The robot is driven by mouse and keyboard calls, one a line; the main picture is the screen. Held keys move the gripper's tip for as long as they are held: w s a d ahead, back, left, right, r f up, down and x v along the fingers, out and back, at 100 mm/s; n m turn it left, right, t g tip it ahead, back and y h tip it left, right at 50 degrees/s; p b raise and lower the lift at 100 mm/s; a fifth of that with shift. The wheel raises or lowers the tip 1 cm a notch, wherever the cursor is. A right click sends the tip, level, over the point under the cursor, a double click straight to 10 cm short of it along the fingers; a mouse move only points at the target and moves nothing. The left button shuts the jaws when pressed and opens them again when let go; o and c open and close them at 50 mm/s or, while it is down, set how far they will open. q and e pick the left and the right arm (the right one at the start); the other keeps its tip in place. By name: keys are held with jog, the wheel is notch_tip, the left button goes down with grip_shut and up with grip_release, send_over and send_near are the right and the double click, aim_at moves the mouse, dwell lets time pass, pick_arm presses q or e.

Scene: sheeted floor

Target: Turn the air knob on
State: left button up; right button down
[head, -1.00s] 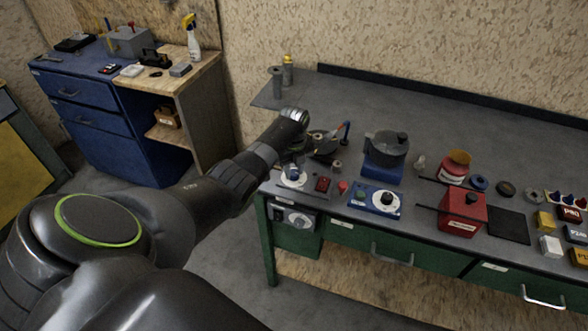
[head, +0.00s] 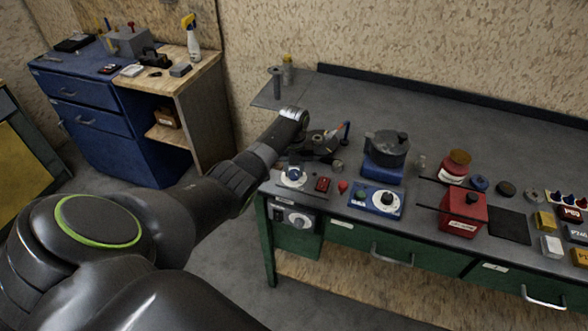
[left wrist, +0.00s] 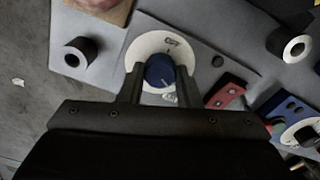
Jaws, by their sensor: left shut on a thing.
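The air knob is a blue knob on a round white dial with small dark lettering, at the front left of the grey workbench. In the head view the knob (head: 294,173) is partly hidden by my wrist. In the left wrist view the knob (left wrist: 160,66) sits between the fingers, with the white dial (left wrist: 143,44) around it. My left gripper (left wrist: 159,76) is shut on the knob, one finger on each side. In the head view the left gripper (head: 297,160) is over the dial, its fingers hard to make out. My right gripper is not in view.
Right of the dial are a red switch (head: 322,184), a red button (head: 343,187) and a blue control box (head: 376,201). A dark pot (head: 386,146) and a red box (head: 463,212) stand farther right. The back of the workbench (head: 450,120) is clear.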

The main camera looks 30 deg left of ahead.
aim_at(294, 172)
pick_arm(q)
jog(key=shift+r, duration=0.1)
jog(key=o, duration=1)
jog(key=shift+r, duration=8.7)
jog(key=shift+f, duration=0.15)
